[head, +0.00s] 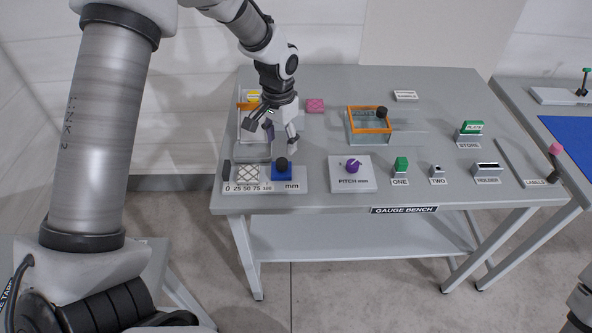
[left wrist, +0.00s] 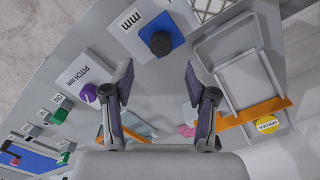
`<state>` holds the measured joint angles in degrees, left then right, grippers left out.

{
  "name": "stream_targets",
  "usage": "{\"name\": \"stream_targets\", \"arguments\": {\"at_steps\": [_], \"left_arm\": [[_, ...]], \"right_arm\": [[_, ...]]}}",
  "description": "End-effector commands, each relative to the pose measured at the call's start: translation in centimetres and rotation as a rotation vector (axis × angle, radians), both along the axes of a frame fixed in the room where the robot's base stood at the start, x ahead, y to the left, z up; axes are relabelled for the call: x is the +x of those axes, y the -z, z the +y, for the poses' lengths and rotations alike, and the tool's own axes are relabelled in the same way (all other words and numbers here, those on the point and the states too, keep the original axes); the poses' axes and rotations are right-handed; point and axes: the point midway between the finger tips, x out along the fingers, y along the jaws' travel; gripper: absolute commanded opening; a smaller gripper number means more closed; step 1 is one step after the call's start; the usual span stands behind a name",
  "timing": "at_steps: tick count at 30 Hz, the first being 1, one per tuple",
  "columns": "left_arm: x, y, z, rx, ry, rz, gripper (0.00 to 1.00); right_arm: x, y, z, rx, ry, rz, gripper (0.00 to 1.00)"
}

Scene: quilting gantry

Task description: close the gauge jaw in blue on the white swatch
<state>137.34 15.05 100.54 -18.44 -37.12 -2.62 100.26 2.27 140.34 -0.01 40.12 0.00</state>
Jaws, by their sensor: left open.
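The blue gauge jaw (head: 289,175) with a black knob (head: 282,162) sits on the gauge's pale scale plate (head: 262,188) at the front left of the bench. The white quilted swatch (head: 248,174) lies left of it, with a small gap between them. A dark fixed jaw (head: 226,170) stands at the swatch's left side. My left gripper (head: 271,134) is open and empty, above and behind the gauge. In the left wrist view, the blue jaw (left wrist: 177,33) shows beyond my spread fingertips (left wrist: 158,78), and part of the swatch (left wrist: 207,8) is at the top edge.
The white PITCH block (head: 352,180) with a purple knob is to the right. An orange-framed clear box (head: 369,125) and a pink block (head: 315,105) are farther back. Small labelled holders line the right.

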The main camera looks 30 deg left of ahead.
Motion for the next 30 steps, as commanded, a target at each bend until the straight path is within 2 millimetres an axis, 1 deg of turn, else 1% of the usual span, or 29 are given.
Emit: {"name": "stream_targets", "arguments": {"at_steps": [2,9,12,15,21,23,24,25,30], "left_arm": [[-0.1,0.9,0.0,0.001,0.000,0.005,0.57],[-0.2,5.4,0.0,0.001,-0.001,0.006,0.57],[-0.1,6.7,0.0,0.000,-0.001,0.004,0.57],[-0.1,7.3,0.0,0.000,-0.001,0.002,0.57],[-0.1,7.4,0.0,0.000,-0.002,0.001,0.57],[-0.1,7.4,-0.1,0.000,-0.002,0.002,0.36],[-0.1,7.4,-0.1,0.000,-0.002,0.002,0.22],[-0.1,7.4,-0.1,0.000,-0.002,0.002,0.13],[-0.1,7.4,-0.1,-0.001,-0.002,0.002,0.13]], "right_arm": [[0.0,-0.3,0.0,0.000,0.000,0.000,0.40],[0.0,-1.1,0.0,0.000,0.000,0.000,0.40],[0.0,-1.3,0.0,0.000,0.000,0.001,0.40],[0.0,-1.3,0.0,0.000,0.000,0.001,0.40],[0.0,-1.2,0.0,0.000,0.000,0.000,0.40],[0.0,-1.2,0.0,0.000,0.000,0.001,0.40],[0.0,-1.2,0.0,0.000,0.000,0.001,0.40],[0.0,-1.2,0.0,0.000,0.000,0.001,0.40],[0.0,-1.2,0.0,0.000,0.000,0.001,0.40]]}}
